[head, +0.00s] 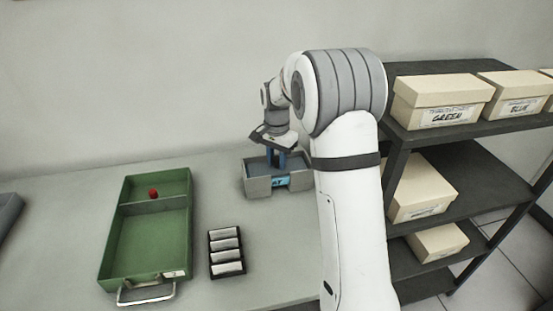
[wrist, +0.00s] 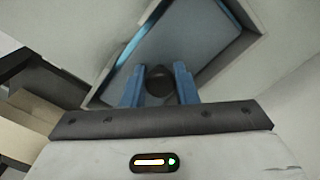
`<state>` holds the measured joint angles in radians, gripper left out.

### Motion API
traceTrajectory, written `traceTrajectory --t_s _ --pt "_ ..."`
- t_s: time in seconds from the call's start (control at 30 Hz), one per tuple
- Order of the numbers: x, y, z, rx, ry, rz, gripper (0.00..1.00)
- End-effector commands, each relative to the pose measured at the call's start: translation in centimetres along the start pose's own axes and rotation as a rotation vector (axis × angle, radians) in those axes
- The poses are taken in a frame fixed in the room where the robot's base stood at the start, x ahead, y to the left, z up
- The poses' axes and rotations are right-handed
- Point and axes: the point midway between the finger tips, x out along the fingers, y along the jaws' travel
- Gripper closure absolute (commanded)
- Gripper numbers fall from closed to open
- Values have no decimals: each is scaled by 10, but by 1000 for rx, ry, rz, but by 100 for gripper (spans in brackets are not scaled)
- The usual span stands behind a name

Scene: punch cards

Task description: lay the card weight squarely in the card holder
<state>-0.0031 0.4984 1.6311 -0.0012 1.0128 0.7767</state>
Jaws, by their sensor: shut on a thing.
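In the wrist view my gripper (wrist: 158,88) is shut on the dark round knob (wrist: 158,83) of the card weight. A blue-grey flat surface (wrist: 195,45) lies beyond the knob, framed by the holder's light walls (wrist: 264,14). I cannot tell whether the weight rests on the bottom or lies square.
A green case (head: 150,240) with a red item (head: 153,193) lies at the left. A black rack (head: 227,255) of pale blocks stands beside it. Dark shelves (head: 440,135) with cream boxes (head: 440,101) stand at the right. Bare table lies between rack and holder.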

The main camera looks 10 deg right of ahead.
Motion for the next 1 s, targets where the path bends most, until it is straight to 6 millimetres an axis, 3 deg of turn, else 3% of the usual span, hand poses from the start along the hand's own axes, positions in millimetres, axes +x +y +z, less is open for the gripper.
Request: traceTrajectory --t_s 0.33,0.6,1.0 --pt "0 0 0 -2 1 -1 48" --pt "-2 0 0 -1 0 0 48" --pt "-62 -1 0 -2 3 -3 48"
